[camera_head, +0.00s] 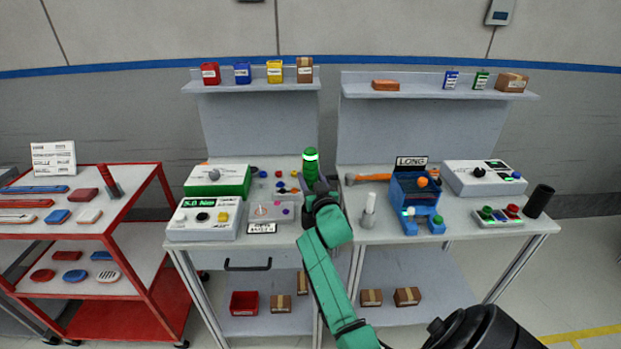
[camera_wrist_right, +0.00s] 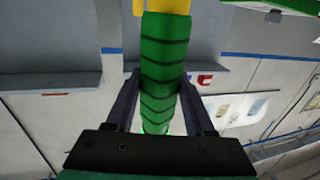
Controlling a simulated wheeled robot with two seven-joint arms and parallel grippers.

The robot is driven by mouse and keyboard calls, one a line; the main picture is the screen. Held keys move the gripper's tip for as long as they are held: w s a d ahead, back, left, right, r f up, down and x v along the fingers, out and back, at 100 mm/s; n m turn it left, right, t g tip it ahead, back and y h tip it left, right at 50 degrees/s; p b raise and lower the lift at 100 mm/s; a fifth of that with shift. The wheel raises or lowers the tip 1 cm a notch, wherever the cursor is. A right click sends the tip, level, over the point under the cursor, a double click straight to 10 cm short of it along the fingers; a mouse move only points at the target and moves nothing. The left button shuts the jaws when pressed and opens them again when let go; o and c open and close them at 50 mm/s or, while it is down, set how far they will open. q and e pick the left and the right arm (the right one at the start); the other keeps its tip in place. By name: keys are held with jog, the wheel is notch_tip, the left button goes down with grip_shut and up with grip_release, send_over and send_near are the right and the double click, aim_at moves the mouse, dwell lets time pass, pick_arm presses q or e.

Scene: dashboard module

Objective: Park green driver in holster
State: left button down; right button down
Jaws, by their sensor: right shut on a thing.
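The green driver (camera_head: 310,163) stands roughly upright above the left workbench, near its right edge. My right gripper (camera_head: 314,184) is shut on it. In the right wrist view the driver's ribbed green handle (camera_wrist_right: 163,75) sits between the two dark fingers, with a yellow part at the top of the picture. A black open cylinder (camera_head: 540,201) leans at the right end of the right bench, well apart from the driver; I cannot tell whether it is the holster. My left gripper is not in view.
The left bench holds a green-based box (camera_head: 217,181), a white box (camera_head: 203,219) and a small-parts panel (camera_head: 272,197). The right bench holds an orange-handled tool (camera_head: 368,178), a white post (camera_head: 369,211), a blue LONG fixture (camera_head: 415,199) and a button strip (camera_head: 498,216). A red cart (camera_head: 147,262) stands left.

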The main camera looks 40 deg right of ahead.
jog(key=shift+c, duration=0.9)
grip_release()
jog(key=shift+r, duration=0.1)
jog(key=shift+s+a+f, duration=0.1)
jog(key=shift+s+f, duration=0.1)
jog(key=b+v, duration=0.2)
jog(key=v, duration=1.2)
jog(key=shift+r+b, duration=0.2)
jog(key=shift+b, duration=0.1)
